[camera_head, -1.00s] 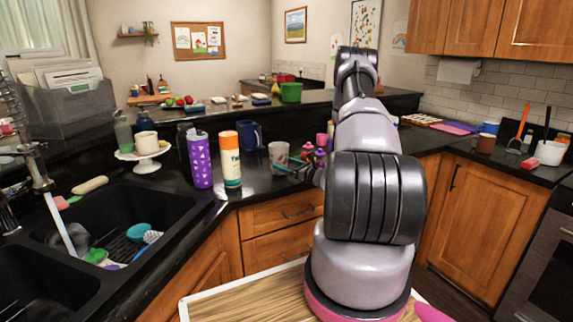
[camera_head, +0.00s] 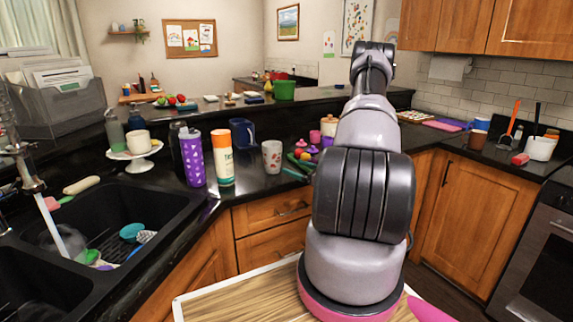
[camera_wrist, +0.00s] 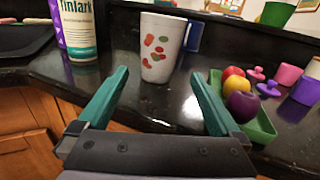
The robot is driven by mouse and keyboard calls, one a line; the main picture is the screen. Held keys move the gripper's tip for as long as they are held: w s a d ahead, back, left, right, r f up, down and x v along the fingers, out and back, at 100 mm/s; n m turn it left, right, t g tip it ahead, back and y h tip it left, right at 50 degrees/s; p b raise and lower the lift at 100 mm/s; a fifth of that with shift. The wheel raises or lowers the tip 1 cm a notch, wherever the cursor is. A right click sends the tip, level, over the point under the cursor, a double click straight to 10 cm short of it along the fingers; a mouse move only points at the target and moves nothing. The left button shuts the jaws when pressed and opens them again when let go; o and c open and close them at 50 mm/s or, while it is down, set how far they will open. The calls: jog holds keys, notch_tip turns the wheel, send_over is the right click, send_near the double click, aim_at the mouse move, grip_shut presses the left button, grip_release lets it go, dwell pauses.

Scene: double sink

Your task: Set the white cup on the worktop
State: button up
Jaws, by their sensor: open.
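The white cup (camera_head: 272,157), with red and green spots, stands upright on the black worktop (camera_head: 255,186), right of the orange-capped bottle. In the wrist view the white cup (camera_wrist: 162,46) stands ahead of my gripper, beyond its fingertips. My gripper (camera_wrist: 158,82) is open, with its two teal fingers spread and nothing between them. The cup is apart from both fingers. In the head view my arm hides most of the gripper. A cream cup (camera_head: 138,141) sits on a white cake stand (camera_head: 137,160) farther left.
A green tray (camera_wrist: 262,126) with several fruits lies just right of the right finger. The orange-capped bottle (camera_head: 219,153) and purple bottle (camera_head: 193,158) stand left of the spotted cup. A blue mug (camera_head: 243,133) is behind it. The double sink (camera_head: 165,205) is at the left.

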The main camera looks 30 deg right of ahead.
jog(key=s+a+r+n+g+y, duration=0.25)
jog(key=a+r+n+g, duration=0.2)
jog(key=a+r, duration=0.25)
jog(key=s+a+r+n+g+y, duration=0.2)
jog(key=s+a+r+n+g, duration=0.2)
jog(key=a+r+n, duration=0.3)
jog(key=s+a+r+n+g+y, duration=0.2)
jog(key=s+a+r+n+g, duration=0.25)
jog(key=a+r, duration=0.3)
jog(key=s+a+r+n+t+h, duration=0.2)
jog(key=s+r+n+t+h, duration=0.1)
jog(key=s+r+n+h, duration=0.8)
jog(key=s+r, duration=0.4)
jog(key=s, duration=0.2)
jog(key=shift+s, duration=0.2)
